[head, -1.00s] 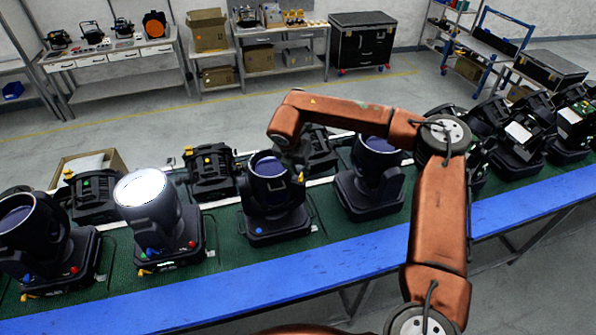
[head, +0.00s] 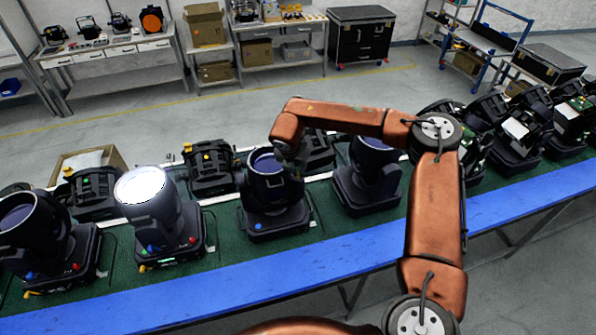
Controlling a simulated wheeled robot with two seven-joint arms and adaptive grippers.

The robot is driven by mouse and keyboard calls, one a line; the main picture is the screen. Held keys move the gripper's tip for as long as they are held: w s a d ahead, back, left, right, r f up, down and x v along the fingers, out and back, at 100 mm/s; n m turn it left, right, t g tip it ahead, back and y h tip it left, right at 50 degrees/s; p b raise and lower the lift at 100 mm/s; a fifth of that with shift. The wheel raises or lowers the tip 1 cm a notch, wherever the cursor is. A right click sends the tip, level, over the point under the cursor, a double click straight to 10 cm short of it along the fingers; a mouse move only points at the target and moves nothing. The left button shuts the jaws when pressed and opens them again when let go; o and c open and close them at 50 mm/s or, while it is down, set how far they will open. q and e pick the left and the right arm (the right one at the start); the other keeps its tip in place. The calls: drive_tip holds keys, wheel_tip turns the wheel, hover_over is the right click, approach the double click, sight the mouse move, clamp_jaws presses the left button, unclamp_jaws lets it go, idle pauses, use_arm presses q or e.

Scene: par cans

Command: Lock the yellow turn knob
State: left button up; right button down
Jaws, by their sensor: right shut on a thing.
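A black moving-head lamp (head: 270,195) with a blue lens stands upright on the green belt (head: 225,242), left of the picture's middle. My right gripper (head: 293,165) reaches down to the upper right side of its head. It is small and dark against the lamp, and its fingers are shut at the place where the yellow turn knob showed earlier. The knob itself is hidden now, so its angle cannot be told. My left gripper is not in view.
A lit lamp (head: 148,205) stands to the left and another lamp (head: 368,175) close on the right. More black fixtures line the belt. A blue rail (head: 330,253) runs along the near edge. Workbenches and a black case (head: 361,38) stand at the back.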

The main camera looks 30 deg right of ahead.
idle(0.4)
drive_tip(key=shift+d+f+n+t+b, duration=0.15)
drive_tip(key=shift+n+t+b, duration=0.2)
drive_tip(key=shift+b, duration=0.4)
drive_tip(key=n+b, duration=0.1)
drive_tip(key=b, duration=0.1)
drive_tip(key=n+y+b, duration=0.1)
drive_tip(key=n+b, duration=0.3)
drive_tip(key=shift+s+d+f+t+y, duration=0.15)
drive_tip(key=shift+s+d+t+y, duration=0.1)
drive_tip(key=shift+t+y, duration=0.15)
drive_tip(key=shift+d+n+y+b, duration=0.15)
drive_tip(key=shift+n+y+b, duration=0.35)
drive_tip(key=shift+n+b, duration=0.6)
drive_tip(key=shift+d+n+y, duration=0.15)
drive_tip(key=shift+n+y, duration=0.25)
drive_tip(key=shift+n, duration=0.65)
drive_tip(key=n, duration=0.1)
drive_tip(key=n+y, duration=0.1)
drive_tip(key=shift+d+r+n+b, duration=0.1)
drive_tip(key=shift+r+n+b, duration=0.1)
drive_tip(key=shift+n+b, duration=0.2)
drive_tip(key=shift+w+d+n+g+y, duration=0.15)
drive_tip(key=shift+n+g+y, duration=0.2)
drive_tip(key=shift+n, duration=0.85)
drive_tip(key=shift+d+n+y+p, duration=0.15)
drive_tip(key=shift+n+y+p, duration=0.35)
drive_tip(key=shift+n, duration=0.9)
